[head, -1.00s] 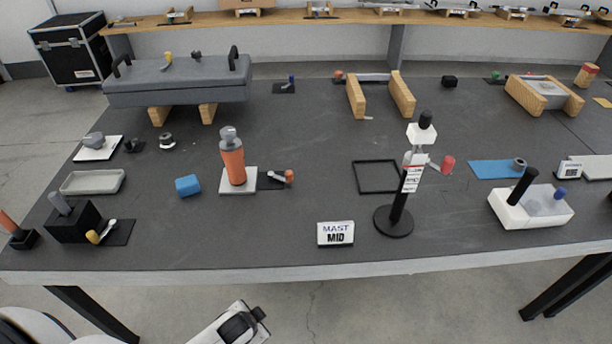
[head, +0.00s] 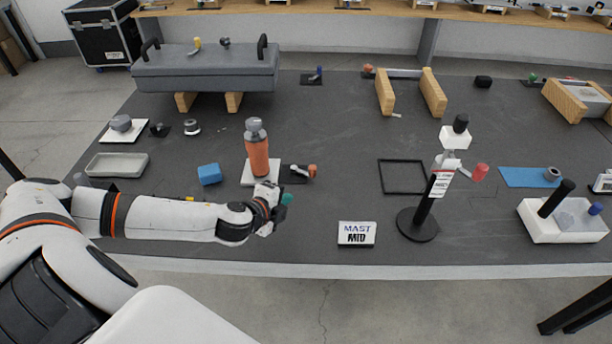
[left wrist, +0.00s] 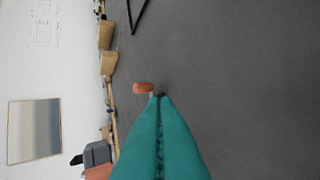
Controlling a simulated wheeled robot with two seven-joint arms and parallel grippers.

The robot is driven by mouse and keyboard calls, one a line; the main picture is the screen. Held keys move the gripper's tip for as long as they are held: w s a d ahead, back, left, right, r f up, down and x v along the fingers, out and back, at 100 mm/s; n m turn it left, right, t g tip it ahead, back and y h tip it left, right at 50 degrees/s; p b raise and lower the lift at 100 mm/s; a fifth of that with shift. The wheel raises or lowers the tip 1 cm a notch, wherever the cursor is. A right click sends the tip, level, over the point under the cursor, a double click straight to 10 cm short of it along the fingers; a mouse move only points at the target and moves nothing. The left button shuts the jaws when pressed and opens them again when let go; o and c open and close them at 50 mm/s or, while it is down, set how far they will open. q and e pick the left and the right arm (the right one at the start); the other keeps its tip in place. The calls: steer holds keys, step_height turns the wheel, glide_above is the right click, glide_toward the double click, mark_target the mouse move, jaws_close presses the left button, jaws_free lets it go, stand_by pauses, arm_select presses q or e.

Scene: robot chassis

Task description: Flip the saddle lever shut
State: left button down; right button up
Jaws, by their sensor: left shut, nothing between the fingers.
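A small lever with an orange tip (head: 312,170) lies low on a black base plate (head: 292,174), right of an orange bottle (head: 257,158). I cannot read any label that names it as the saddle lever. My left gripper (head: 288,198) reaches in from the left, just in front of and slightly left of that lever, apart from it. Its teal fingers (left wrist: 160,135) are shut with nothing between them. In the left wrist view, the orange tip (left wrist: 143,88) shows just beyond the fingertips, and its base is mostly hidden. My right gripper is out of view.
A mast on a round black foot (head: 417,226) and a MAST MID sign (head: 356,233) stand to the right. A black square frame (head: 402,163) lies behind them. A blue block (head: 209,174) sits left of the bottle. The tabletop between the lever and frame is clear.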

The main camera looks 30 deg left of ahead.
arm_select(q)
steer(key=a, duration=0.2)
steer(key=p, duration=0.1)
glide_toward(311, 170)
steer(key=shift+m, duration=0.3)
steer(key=f, duration=0.2)
steer(key=w+f, duration=0.1)
steer(key=f, duration=0.1)
steer(key=shift+f, duration=0.2)
steer(key=w, duration=0.3)
steer(key=shift+w+a+f+p, duration=0.15)
steer(key=shift+w+p, duration=0.05)
steer(key=shift+p, duration=0.2)
steer(key=shift+w, duration=0.55)
steer(key=shift+w+d+n+y+p, duration=0.2)
steer(key=shift+w+n+y+p, duration=0.25)
steer(key=shift+w, duration=0.2)
steer(key=shift+w+n+y, duration=0.15)
steer(key=shift+n+y, duration=0.3)
steer(key=shift+y, duration=0.1)
steer(key=shift+w+r, duration=0.1)
steer(key=shift+r, duration=0.15)
